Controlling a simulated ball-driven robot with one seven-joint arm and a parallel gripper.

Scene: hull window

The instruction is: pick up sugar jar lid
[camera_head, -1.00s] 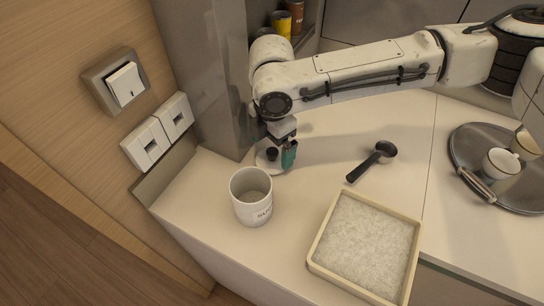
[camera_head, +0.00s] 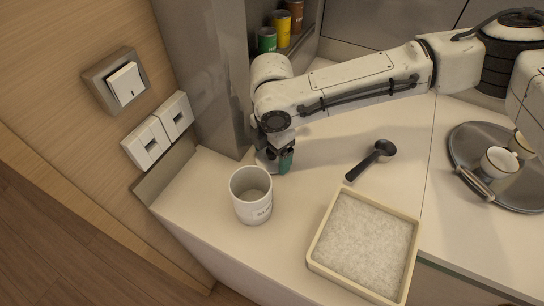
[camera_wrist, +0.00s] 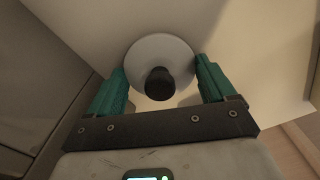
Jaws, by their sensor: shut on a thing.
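The sugar jar lid (camera_wrist: 160,50) is a pale round disc with a black knob (camera_wrist: 159,84), seen in the wrist view between my teal fingertips. My gripper (camera_wrist: 161,70) is shut on the lid, with one finger at each side of its rim. In the head view my gripper (camera_head: 279,162) is low at the counter beside the grey column and hides most of the lid (camera_head: 264,160). I cannot tell whether the lid still touches the counter. The white sugar jar (camera_head: 252,203) stands upright and open in front of my gripper, with pale contents inside.
A black scoop (camera_head: 372,160) lies right of my gripper. A square cream tray (camera_head: 314,262) with white granules is at the front. A round metal tray (camera_head: 462,146) with cups is at the right. The grey column (camera_head: 212,80) stands close behind my gripper. Cans sit on a back shelf.

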